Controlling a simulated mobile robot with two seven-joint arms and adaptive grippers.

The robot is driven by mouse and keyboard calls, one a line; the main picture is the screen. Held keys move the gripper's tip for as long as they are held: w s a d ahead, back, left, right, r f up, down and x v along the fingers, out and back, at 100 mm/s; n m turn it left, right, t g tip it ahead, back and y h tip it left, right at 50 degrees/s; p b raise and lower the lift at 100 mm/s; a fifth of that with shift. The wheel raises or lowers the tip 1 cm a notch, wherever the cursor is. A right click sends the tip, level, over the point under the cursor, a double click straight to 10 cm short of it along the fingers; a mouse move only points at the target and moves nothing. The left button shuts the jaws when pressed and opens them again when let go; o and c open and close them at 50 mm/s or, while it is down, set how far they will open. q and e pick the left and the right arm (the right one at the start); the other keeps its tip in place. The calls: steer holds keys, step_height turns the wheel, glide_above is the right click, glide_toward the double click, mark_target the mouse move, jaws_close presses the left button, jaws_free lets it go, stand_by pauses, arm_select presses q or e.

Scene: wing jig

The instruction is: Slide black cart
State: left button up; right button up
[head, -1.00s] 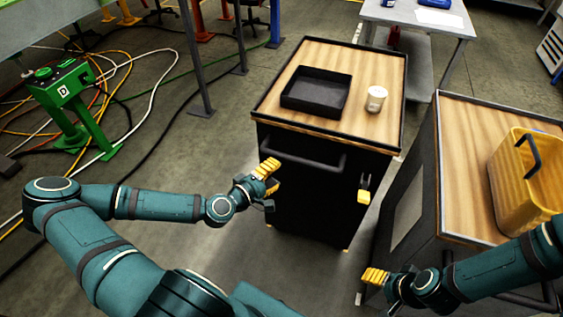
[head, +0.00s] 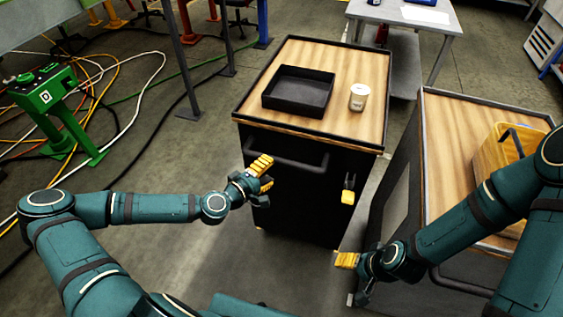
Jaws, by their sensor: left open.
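The black cart (head: 300,200) stands ahead of me in the head view, with a wooden top and a dark handle bar (head: 287,158) across its near side. My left gripper (head: 265,173) is open, with yellow finger pads, just in front of the handle's left end. I cannot tell whether it touches the handle. My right gripper (head: 350,278) is low at the cart's right, near the second cart; its fingers are partly seen, and its opening is unclear.
A second wood-topped cart (head: 440,130) with a yellow bin (head: 500,160) stands close on the right. A green stand (head: 50,105) and loose cables lie on the floor at left. A grey table (head: 405,18) stands behind.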

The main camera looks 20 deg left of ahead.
mark_target(279, 163)
arm_select(q)
steer(key=x, duration=0.6)
steer(key=shift+w+d+b, duration=0.1)
steer(key=shift+w+b, duration=0.15)
steer(key=shift+b, duration=0.15)
jaws_close()
